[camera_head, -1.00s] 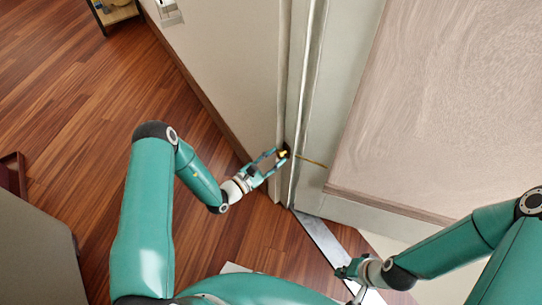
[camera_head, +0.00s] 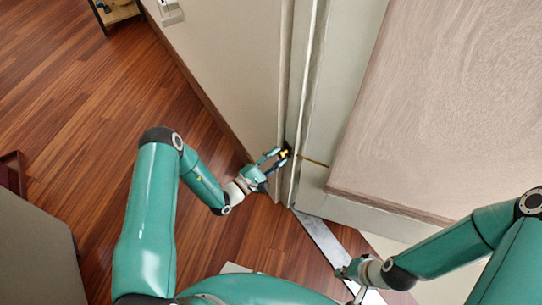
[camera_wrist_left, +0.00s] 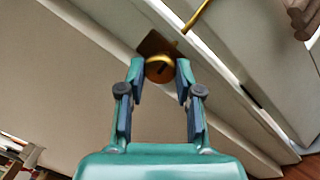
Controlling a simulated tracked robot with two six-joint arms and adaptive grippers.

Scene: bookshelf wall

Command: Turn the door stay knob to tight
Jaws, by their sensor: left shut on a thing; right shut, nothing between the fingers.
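The door stay knob (camera_head: 284,153) is a small brass-yellow piece at the door frame, near the middle of the head view. In the left wrist view the round knob (camera_wrist_left: 159,69) has a dark slot mark and sits in front of a brown plate (camera_wrist_left: 152,43). My left gripper (camera_head: 281,155) is shut on the knob, with one finger on each side of it. A thin brass rod (camera_head: 316,162) runs from the frame toward the door (camera_head: 330,175). My right gripper (camera_head: 343,272) is shut and empty, low over the metal threshold strip. I cannot read the knob's setting.
A pale wall (camera_head: 225,70) stands left of the door frame. A wood-grained panel (camera_head: 440,100) covers the right side. A grey block (camera_head: 35,250) is at the lower left, and the wooden floor (camera_head: 70,120) between is largely clear.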

